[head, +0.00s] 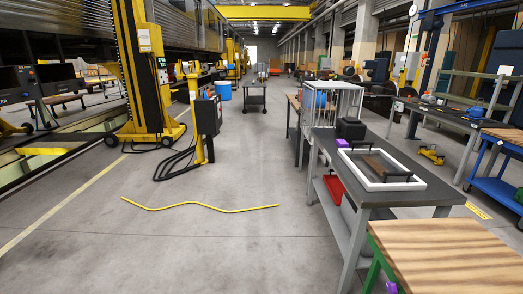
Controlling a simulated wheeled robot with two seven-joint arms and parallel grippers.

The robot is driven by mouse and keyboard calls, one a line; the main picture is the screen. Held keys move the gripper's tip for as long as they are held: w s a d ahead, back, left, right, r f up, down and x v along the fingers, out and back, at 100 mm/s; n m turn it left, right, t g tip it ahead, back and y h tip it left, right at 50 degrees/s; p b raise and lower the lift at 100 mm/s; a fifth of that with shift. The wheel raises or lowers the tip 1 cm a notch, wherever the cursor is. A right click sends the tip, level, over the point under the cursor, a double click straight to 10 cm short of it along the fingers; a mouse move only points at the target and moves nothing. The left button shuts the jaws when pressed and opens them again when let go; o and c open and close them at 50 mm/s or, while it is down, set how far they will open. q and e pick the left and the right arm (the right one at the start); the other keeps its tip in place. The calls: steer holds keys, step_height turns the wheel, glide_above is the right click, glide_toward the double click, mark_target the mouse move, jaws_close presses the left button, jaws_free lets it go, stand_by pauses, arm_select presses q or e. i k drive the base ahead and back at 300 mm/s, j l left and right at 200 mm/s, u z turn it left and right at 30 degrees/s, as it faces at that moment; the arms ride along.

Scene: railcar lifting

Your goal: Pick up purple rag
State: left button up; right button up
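A small purple item (342,143), which may be the rag, lies on the grey workbench (432,196) at the right, at its left edge beside a black box (351,129). It is too small to tell its folds. Another small purple patch (391,287) shows at the bottom edge, low beside the green-framed wooden bench (450,258), mostly cut off. I cannot tell which of the two is a rag. Neither of my grippers is in view.
A white frame with black handles (410,184) lies on the grey workbench. A red bin (338,192) sits on its lower shelf. A yellow hose (200,204) lies across the floor. Yellow lifting columns (132,60) stand at left. The middle floor is otherwise open.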

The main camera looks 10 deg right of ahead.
mark_target(341, 143)
steer(key=i+z, duration=0.15)
steer(key=i, duration=0.5)
steer(key=i+z, duration=0.15)
steer(key=i, duration=0.5)
steer(key=i+j+z, duration=0.15)
steer(key=i, duration=0.45)
steer(key=i+j+z, duration=0.15)
steer(key=i, duration=0.5)
